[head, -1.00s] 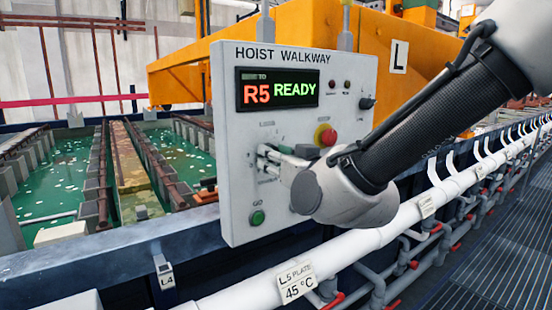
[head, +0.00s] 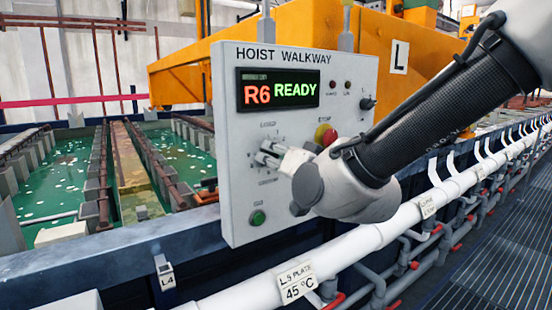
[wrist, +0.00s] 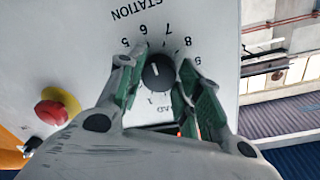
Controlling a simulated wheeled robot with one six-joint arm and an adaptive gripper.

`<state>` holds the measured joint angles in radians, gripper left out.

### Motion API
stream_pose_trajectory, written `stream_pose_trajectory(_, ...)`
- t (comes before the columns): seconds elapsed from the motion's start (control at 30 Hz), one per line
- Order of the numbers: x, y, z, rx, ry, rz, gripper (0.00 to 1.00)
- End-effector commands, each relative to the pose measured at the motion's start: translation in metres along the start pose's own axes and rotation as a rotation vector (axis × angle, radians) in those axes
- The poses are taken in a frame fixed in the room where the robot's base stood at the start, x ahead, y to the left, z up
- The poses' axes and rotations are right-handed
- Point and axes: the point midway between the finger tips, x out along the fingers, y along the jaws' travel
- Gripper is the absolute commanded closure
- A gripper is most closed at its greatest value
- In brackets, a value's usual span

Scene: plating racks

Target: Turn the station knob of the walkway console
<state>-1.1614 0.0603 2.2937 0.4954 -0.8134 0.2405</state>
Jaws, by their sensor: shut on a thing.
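The walkway console (head: 300,75) is a pale panel headed HOIST WALKWAY. Its display (head: 278,90) reads R6 READY, R6 in red and READY in green. My gripper (head: 264,152) reaches the panel from the right, at the numbered dial. In the wrist view my gripper (wrist: 158,80) is shut on the dark round station knob (wrist: 157,72), one finger on each side. The knob's white pointer mark is near the 6, and the word STATION shows beyond the dial. In the head view the fingers hide most of the knob.
A red stop button (head: 326,136) with a yellow collar sits just above my gripper. A green GO button (head: 258,218) is low on the panel, and a small black selector (head: 367,104) is upper right. A white pipe (head: 390,235) runs below my arm. Green tanks (head: 65,175) lie left.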

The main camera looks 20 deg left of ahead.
Motion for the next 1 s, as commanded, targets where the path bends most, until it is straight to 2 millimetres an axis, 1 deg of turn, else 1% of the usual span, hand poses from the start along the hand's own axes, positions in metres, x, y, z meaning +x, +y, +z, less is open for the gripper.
stream_pose_trajectory(0.37, 0.000, 0.000, 0.000, 0.004, -0.001, 0.001, 0.89)
stream_pose_trajectory(0.4, 0.000, 0.000, 0.000, 0.004, -0.001, 0.001, 0.58)
stream_pose_trajectory(0.47, 0.000, 0.000, 0.000, 0.004, -0.001, 0.001, 0.47)
stream_pose_trajectory(0.5, 0.000, 0.000, 0.000, 0.004, -0.001, 0.001, 0.43)
stream_pose_trajectory(0.83, -0.002, 0.000, 0.000, 0.004, 0.000, 0.000, 0.43)
stream_pose_trajectory(0.93, -0.012, -0.001, 0.000, 0.004, 0.000, -0.002, 0.43)
stream_pose_trajectory(1.0, -0.024, -0.001, -0.001, 0.006, 0.000, -0.002, 0.43)
